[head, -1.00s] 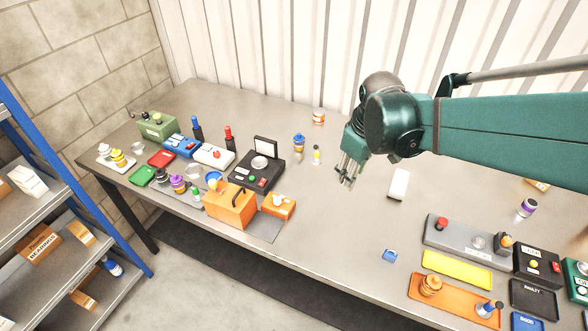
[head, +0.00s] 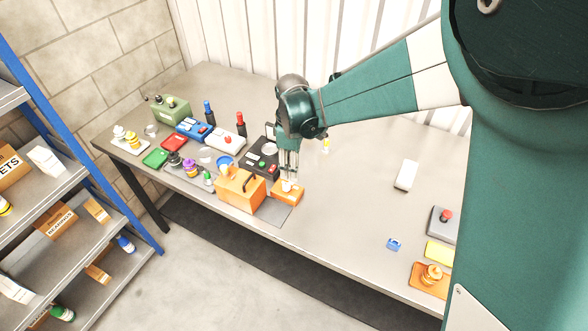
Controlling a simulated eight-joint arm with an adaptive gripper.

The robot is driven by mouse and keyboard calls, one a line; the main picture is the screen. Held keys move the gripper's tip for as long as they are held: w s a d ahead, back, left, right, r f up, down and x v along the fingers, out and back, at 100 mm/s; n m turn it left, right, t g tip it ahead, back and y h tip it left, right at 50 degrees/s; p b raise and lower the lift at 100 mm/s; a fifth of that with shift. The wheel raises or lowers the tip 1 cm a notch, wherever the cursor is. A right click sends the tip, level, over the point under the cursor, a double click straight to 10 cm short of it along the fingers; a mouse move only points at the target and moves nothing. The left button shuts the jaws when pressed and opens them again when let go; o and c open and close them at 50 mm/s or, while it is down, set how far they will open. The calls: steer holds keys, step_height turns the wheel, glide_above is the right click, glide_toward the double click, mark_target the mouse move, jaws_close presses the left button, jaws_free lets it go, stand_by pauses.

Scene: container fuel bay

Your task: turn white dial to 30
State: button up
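A small orange box (head: 291,197) sits on a dark grey mat near the table's front edge. A white dial (head: 286,186) is on its top. Its markings are too small to read. My gripper (head: 288,176) points down directly over the dial, with its fingertips at or just above it. I cannot tell whether the fingers touch the dial or how far apart they are.
A black device (head: 258,157) with buttons is behind, partly hidden by my arm. Several coloured items crowd the left. A white block (head: 405,174) lies right, with clear table between.

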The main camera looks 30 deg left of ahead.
mark_target(286, 185)
steer(key=shift+s+a+f+n, duration=0.2)
steer(key=shift+a+f, duration=0.15)
steer(key=shift+a, duration=0.2)
steer(key=shift+s+a+f+n, duration=0.1)
steer(key=shift+s+a+f, duration=0.15)
steer(key=shift+a, duration=0.25)
steer(key=shift+f, duration=0.2)
steer(key=shift+f, duration=3.75)
steer(key=c, duration=0.9)
